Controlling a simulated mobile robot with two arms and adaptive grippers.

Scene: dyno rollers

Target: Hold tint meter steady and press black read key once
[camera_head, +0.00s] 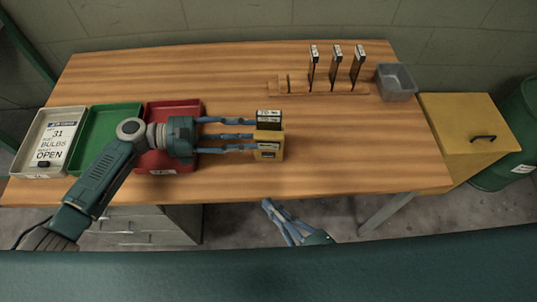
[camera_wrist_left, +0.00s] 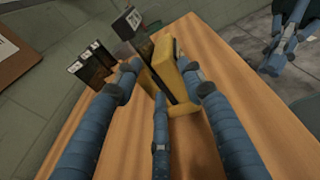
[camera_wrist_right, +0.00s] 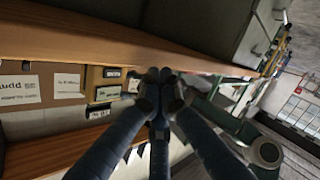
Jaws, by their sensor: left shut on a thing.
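The tint meter (camera_head: 268,152) is a yellow device standing near the table's front edge, with a black labelled piece (camera_head: 268,116) at its top. My left gripper (camera_head: 256,135) is shut on it, with blue fingers along its sides; the meter's yellow body (camera_wrist_left: 172,70) also shows between the fingers in the left wrist view. My right gripper (camera_head: 267,204) is empty, its fingertips together, in front of and below the table edge, apart from the meter. In the right wrist view the meter's front (camera_wrist_right: 97,84) shows left of the fingertips. I cannot make out the black read key clearly.
White, green (camera_head: 108,137) and red (camera_head: 178,108) trays stand at the left of the table. A wooden rack (camera_head: 320,90) with upright dark pieces and a grey bin (camera_head: 395,82) are at the back right. The table's right front is clear. A yellow cabinet (camera_head: 465,145) stands beyond.

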